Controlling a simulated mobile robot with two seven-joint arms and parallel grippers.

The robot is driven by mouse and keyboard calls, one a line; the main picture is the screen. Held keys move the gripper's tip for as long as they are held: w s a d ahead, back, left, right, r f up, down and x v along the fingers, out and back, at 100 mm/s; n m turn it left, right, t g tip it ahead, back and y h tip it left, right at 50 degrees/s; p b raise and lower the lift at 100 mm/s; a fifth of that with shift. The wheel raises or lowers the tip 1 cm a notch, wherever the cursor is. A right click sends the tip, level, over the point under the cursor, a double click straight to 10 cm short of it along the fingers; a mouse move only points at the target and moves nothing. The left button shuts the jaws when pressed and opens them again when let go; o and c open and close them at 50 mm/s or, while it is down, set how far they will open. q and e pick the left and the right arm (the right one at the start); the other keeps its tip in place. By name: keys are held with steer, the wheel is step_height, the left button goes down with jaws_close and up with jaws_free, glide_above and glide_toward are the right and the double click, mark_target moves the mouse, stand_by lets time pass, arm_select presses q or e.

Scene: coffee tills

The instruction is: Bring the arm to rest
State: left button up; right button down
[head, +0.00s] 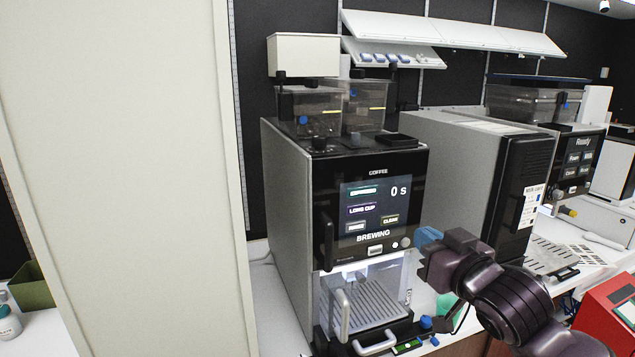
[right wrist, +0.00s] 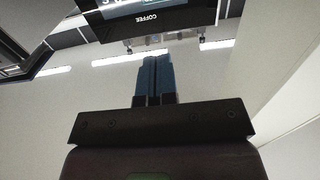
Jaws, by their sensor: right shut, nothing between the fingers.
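My right gripper (head: 428,238) is in front of the right edge of the coffee machine (head: 285,190) in the head view, its blue fingers pointing left toward the panel. In the right wrist view the blue fingers (right wrist: 154,78) lie together with nothing between them. I cannot tell whether the fingertips touch the machine. The machine's screen (head: 376,212) reads "BREWING" and "0 s". Below it is a lit bay with a drip grate (head: 366,304); I see no cup there. My left gripper is not in view.
A tall pale panel (head: 125,160) stands left of the machine. A second machine (head: 580,160) reading "Ready" stands at the right. A red device (head: 605,315) is at the lower right. White shelves (head: 450,33) hang above. A dark green box (head: 33,285) sits at the far left.

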steer(key=s+d+f+h+b, duration=0.1)
steer(key=s+d+f+h, duration=0.15)
steer(key=f, duration=0.85)
steer(key=s+d+f+h+b, duration=0.15)
steer(key=d+f, duration=0.25)
steer(key=f, duration=0.7)
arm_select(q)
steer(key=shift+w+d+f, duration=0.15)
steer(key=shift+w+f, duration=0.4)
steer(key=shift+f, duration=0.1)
arm_select(e)
steer(key=s+d+f+m+g+h, duration=0.2)
steer(key=s+f+g, duration=0.3)
steer(key=s+f, duration=1.5)
step_height(320, 180, down, 2)
steer(key=shift+s+d+f+m, duration=0.15)
steer(key=shift+s+d+m, duration=0.2)
steer(key=shift+d+m, duration=0.25)
